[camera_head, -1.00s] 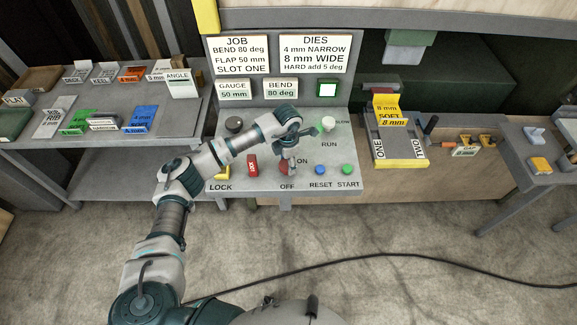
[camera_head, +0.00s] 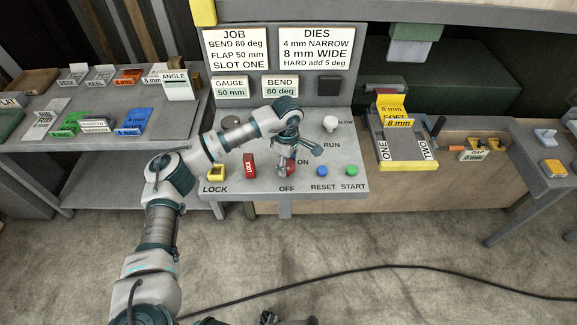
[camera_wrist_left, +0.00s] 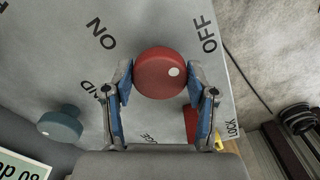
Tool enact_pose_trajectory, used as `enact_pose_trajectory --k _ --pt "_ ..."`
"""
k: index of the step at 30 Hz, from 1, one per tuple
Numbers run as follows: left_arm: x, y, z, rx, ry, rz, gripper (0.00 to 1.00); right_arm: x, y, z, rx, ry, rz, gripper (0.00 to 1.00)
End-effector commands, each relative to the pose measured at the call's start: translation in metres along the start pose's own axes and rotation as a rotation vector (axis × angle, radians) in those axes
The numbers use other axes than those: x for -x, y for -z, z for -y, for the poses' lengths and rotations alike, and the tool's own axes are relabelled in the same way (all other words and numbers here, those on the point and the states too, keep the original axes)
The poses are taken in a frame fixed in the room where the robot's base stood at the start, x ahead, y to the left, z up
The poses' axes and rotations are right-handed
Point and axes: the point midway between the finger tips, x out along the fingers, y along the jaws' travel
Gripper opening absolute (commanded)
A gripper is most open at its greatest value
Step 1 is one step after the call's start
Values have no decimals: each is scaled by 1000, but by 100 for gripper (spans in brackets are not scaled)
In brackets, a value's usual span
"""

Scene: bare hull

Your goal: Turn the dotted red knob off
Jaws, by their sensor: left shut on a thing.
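The red knob (camera_head: 286,170) with a white dot stands on the sloped grey panel, between the ON and OFF labels. In the left wrist view the round red knob (camera_wrist_left: 158,72) sits between my fingers, with its dot on the right side, below the OFF label. My left gripper (camera_head: 287,163) is shut on the knob from above; in the left wrist view a fingertip of the gripper (camera_wrist_left: 160,82) touches each side. In the head view the fingers partly hide the knob, and its dot cannot be made out.
On the panel are a red LOCK tag (camera_head: 249,166), a yellow LOCK piece (camera_head: 216,173), a blue RESET button (camera_head: 323,171), a green START button (camera_head: 351,170) and a white knob (camera_head: 331,123). The square indicator (camera_head: 328,89) is dark. A parts shelf (camera_head: 180,125) stands left.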

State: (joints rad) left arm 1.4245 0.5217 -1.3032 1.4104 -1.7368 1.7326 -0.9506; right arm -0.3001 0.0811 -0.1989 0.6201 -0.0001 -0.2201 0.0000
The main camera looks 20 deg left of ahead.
Motion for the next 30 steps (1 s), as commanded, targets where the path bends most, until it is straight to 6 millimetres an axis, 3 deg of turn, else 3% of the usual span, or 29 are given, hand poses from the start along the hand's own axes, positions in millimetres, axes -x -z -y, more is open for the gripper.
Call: enact_pose_trajectory --k 1,7,12,30 --pt "-7 2 2 -33 10 -5 22 -5 -1 0 0 0 1 40" --pt "-6 2 1 -161 9 -5 22 -12 -3 1 0 1 4 40" --pt "-5 3 1 -231 8 -4 22 -11 13 1 -1 0 -7 40" --pt "-3 3 0 -282 4 -4 22 -11 20 2 -3 2 -7 40"
